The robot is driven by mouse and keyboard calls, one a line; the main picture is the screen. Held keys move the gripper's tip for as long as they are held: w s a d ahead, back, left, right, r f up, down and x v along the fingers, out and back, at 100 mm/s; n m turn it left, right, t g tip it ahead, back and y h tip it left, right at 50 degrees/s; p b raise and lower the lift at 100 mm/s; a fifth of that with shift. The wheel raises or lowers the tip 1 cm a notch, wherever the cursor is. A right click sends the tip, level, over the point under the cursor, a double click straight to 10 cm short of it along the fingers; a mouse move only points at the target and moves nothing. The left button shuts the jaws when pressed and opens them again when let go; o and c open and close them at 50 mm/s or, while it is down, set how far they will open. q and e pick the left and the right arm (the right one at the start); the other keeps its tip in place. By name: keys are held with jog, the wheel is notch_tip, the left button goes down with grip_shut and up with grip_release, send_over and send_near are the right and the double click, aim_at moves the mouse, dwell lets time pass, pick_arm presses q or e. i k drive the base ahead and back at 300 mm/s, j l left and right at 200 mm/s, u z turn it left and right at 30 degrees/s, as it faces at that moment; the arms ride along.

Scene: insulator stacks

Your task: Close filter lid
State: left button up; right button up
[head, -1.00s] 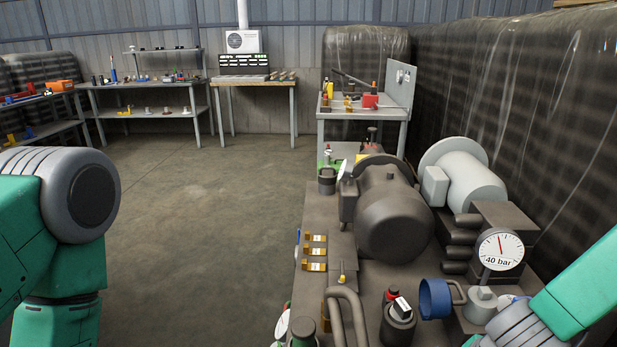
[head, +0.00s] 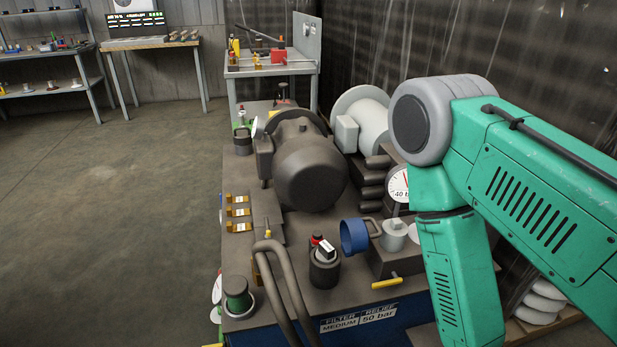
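A blue round cup-shaped part (head: 354,236), which looks like the filter lid, is tipped on its side with its open mouth facing left. A brown curved handle or hinge arm (head: 374,226) joins it on the right, beside a grey cylindrical fitting (head: 394,235). I cannot tell exactly which opening it belongs to. A front plate with a label reading FILTER MEDIUM and RELIEF 50 bar (head: 358,317) is below. My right arm comes in from the right and bends downward to the right of the blue part, apart from it. Neither gripper is in view.
A dark canister with a red and white top (head: 324,265) stands left of the blue part. Curved brown pipes (head: 285,285), a yellow-handled valve (head: 386,282) and a large motor (head: 309,175) crowd the bench. My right arm partly covers a pressure gauge (head: 398,185). Open floor (head: 100,220) lies left.

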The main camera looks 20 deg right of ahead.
aim_at(362, 234)
jog(key=l+u, duration=0.15)
jog(key=l, duration=0.6)
jog(key=k+l+u, duration=0.1)
jog(key=l, duration=0.6)
jog(key=k+l+u, duration=0.15)
jog(key=l, duration=0.6)
jog(key=i, duration=0.05)
